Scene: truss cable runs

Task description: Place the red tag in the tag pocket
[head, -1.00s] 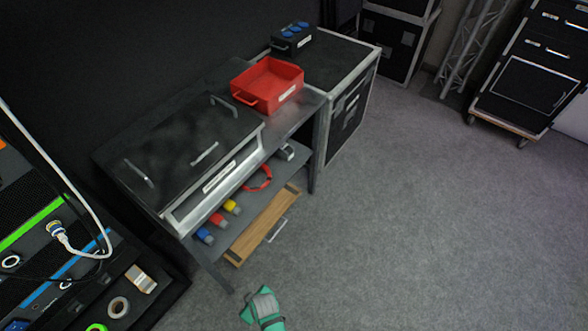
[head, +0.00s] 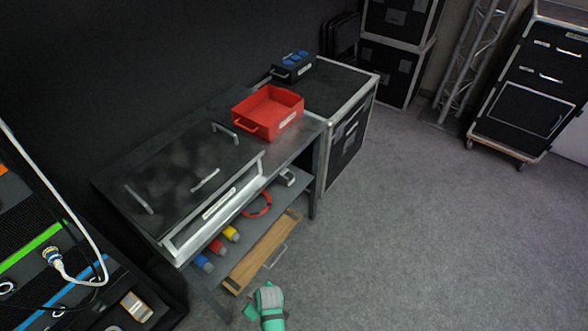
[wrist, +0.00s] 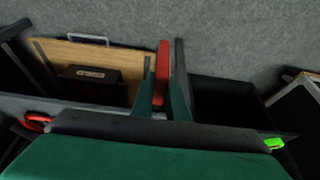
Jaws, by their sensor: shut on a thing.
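The red tag (wrist: 163,70) is a thin upright red piece between the two fingers of my gripper (wrist: 164,54) in the wrist view. The fingers are shut on it. In the head view my green and grey gripper (head: 268,297) is at the bottom, just in front of the wooden board (head: 262,252); the tag cannot be made out there. In the wrist view the board (wrist: 120,58) lies left of the tag. A dark box with a pale label (wrist: 90,74), possibly the tag pocket, is on the board, left of and apart from the tag.
A two-level bench carries a black lidded case (head: 185,180) and a red tray (head: 268,112). On its lower shelf are a red ring (head: 258,205) and blue, red and yellow connectors (head: 218,246). A rack with cables stands at left. Open grey floor (head: 430,240) lies to the right.

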